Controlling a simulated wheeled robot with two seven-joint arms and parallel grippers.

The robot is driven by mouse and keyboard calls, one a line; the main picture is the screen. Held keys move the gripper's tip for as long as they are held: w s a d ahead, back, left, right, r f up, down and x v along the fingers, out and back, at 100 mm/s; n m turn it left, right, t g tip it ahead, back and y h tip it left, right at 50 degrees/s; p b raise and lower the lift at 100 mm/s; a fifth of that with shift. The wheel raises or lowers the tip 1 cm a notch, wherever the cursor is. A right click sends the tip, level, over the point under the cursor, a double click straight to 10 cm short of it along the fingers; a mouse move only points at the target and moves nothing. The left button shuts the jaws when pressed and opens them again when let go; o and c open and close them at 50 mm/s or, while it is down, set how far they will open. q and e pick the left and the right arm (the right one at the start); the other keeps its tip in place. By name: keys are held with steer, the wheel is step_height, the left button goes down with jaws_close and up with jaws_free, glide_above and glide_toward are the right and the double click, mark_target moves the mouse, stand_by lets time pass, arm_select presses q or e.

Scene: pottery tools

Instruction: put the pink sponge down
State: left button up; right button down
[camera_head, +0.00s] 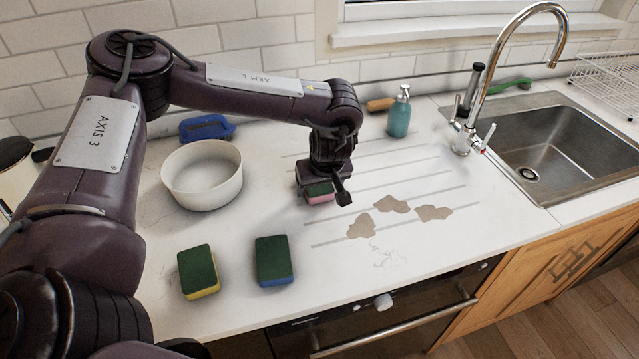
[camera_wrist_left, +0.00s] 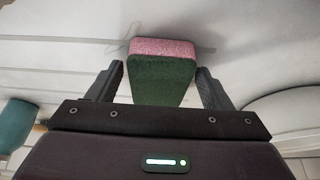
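The pink sponge (camera_head: 319,195), pink below with a green layer on top, is at the counter's middle under my left gripper (camera_head: 330,196). It seems to be on or very near the counter; contact is hard to tell. In the left wrist view the sponge (camera_wrist_left: 163,75) lies between the two fingers of my left gripper (camera_wrist_left: 162,72). Slim gaps show between the fingers and its sides, so the gripper looks open around it. My right gripper is out of view.
A green-and-yellow sponge (camera_head: 199,270) and a green-and-blue sponge (camera_head: 273,260) lie at the front left. A white bowl (camera_head: 203,178) and a blue brush (camera_head: 206,128) are behind them. A teal soap bottle (camera_head: 399,115) stands behind right. Brown stains (camera_head: 392,205) mark the counter before the sink (camera_head: 560,145).

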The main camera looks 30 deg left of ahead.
arm_select(q)
steer(key=shift+o, duration=0.3)
steer(key=shift+r, duration=0.1)
steer(key=shift+r, duration=0.25)
steer(key=v, duration=1.1)
steer(key=shift+r, duration=0.3)
steer(key=shift+s, duration=0.1)
